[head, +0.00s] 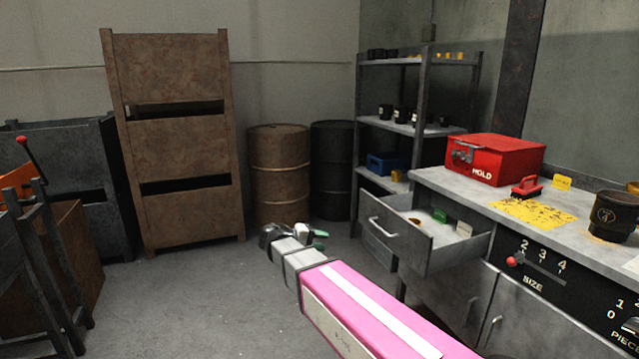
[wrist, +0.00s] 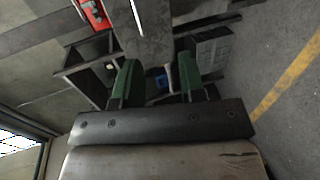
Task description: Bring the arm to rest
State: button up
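My gripper (head: 294,237) is at the end of my outstretched pink and grey arm, in the middle of the head view. It is in the air over the floor, to the left of the open drawer. In the wrist view my gripper (wrist: 158,80) shows two green fingertips well apart with nothing between them. It is open and empty.
A grey workbench (head: 440,180) with an open drawer (head: 415,240) stands at right, bearing a red box (head: 495,160) and a black pot (head: 613,215). Behind are a shelf rack (head: 425,90), barrels (head: 279,175) and a rusty cabinet (head: 175,140).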

jog(key=s+d+f+m+g+y, duration=0.2)
jog(key=s+d+f+y, duration=0.5)
jog(key=d+f, duration=0.2)
jog(key=s+d+f+m+g+y, duration=0.2)
jog(key=s+d+f+y, duration=0.4)
jog(key=d+f, duration=0.3)
jog(key=shift+s+d+f+g+y, duration=0.4)
jog(key=shift+f+g+y, duration=0.1)
jog(key=shift+g, duration=0.1)
dwell(0.3)
